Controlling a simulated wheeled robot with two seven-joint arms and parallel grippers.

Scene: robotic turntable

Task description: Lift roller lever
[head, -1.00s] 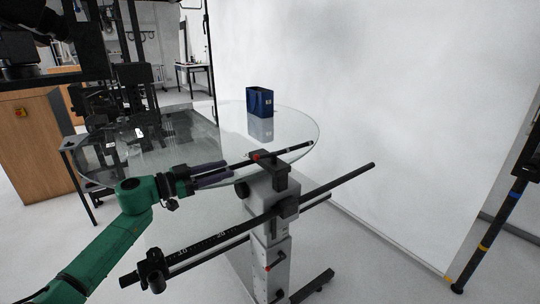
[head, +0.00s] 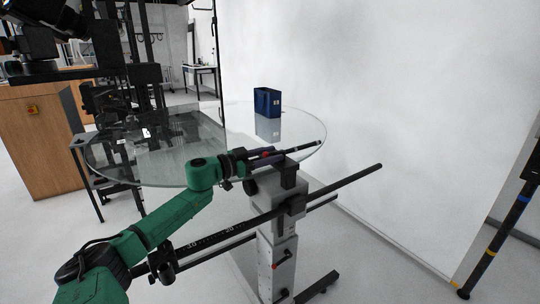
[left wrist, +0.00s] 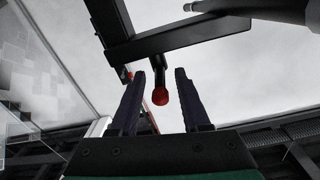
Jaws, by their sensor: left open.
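The lever has a red knob (head: 265,153) and a thin black rod, at the top of a grey stand (head: 280,218) by the near edge of the glass turntable. In the left wrist view the red knob (left wrist: 160,96) sits on a black stub between my finger tips. My left gripper (head: 278,156) comes in from the left and is open, one dark finger on each side of the knob. A gap shows on both sides, so it does not appear gripped. The fingers partly hide the lever in the head view. My right gripper is not in view.
A long black bar (head: 345,183) crosses the stand below the lever. A black pole (head: 491,245) stands at the right. Wooden cabinets (head: 40,145) are at the left.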

